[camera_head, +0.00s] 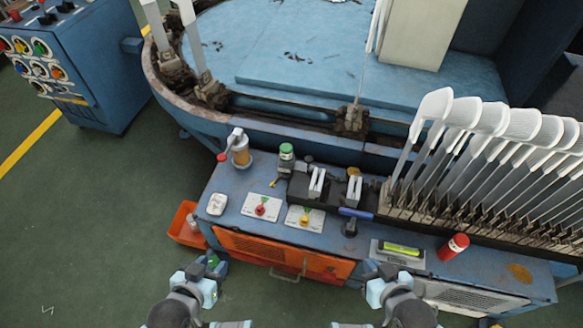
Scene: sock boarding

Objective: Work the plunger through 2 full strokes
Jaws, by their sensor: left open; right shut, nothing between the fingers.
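A small pump with an amber body (240,152) and a pale top piece stands upright at the back left of the blue bench (228,183). Its pale top looks like the plunger, but I cannot tell how far it is up or down. My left gripper (212,265) is open and empty, in front of the bench's left part, well apart from the pump. My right gripper (383,272) is shut and empty in front of the bench's middle, farther from the pump. Neither gripper touches anything on the bench.
A green-capped cylinder (286,155) and two dial plates (262,207) sit near the pump. A rack of white sock boards (470,115) fills the right. A red can (453,247) and a level (400,249) lie near the front. An orange bin (183,225) is left of the bench.

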